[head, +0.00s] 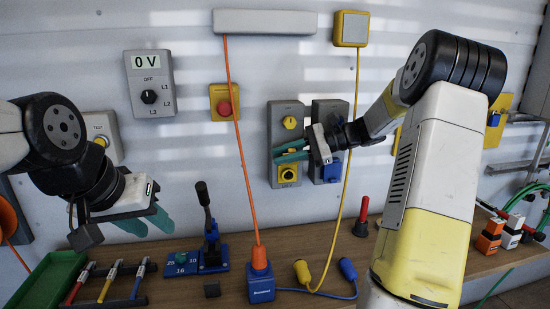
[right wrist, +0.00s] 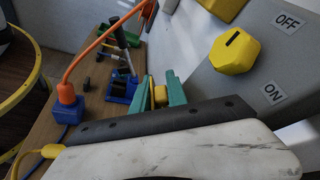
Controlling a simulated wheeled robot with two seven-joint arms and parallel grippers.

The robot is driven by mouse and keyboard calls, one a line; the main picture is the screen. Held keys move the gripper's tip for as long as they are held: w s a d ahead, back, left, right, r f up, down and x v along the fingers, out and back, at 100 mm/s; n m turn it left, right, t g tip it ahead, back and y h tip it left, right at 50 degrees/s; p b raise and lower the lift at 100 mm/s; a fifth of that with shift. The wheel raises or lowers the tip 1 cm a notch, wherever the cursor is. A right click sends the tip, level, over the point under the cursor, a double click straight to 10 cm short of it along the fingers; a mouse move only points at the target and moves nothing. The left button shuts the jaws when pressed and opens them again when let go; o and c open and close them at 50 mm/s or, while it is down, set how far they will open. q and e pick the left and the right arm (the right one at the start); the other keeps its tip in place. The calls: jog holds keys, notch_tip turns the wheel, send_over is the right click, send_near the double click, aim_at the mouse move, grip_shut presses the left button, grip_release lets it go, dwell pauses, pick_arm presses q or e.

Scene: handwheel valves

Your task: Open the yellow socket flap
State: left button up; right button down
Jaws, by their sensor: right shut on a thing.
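The yellow socket (head: 287,173) is at the bottom of a grey wall panel, with a dark round face showing. My right gripper (head: 291,152) is just above that face, its green fingers pointing left along the panel. In the right wrist view, the fingers (right wrist: 161,97) are shut on a small yellow piece, which looks like the yellow socket flap (right wrist: 160,95). Fingers partly hide the flap, so I cannot tell its exact angle. My left gripper (head: 148,222) is empty, fingers apart, above the bench at left.
A yellow knob (right wrist: 235,53) with ON and OFF labels sits above the socket on the same panel. A neighbouring panel with a blue socket (head: 331,170) is close on the right. An orange cable (head: 238,140) and a yellow cable (head: 350,150) hang beside the panels.

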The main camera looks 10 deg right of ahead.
jog(key=shift+w+r, duration=0.2)
dwell(0.4)
jog(key=c, duration=1.4)
grip_release()
jog(key=shift+f, duration=0.1)
jog(key=shift+s+f, duration=0.1)
jog(key=shift+s, duration=0.05)
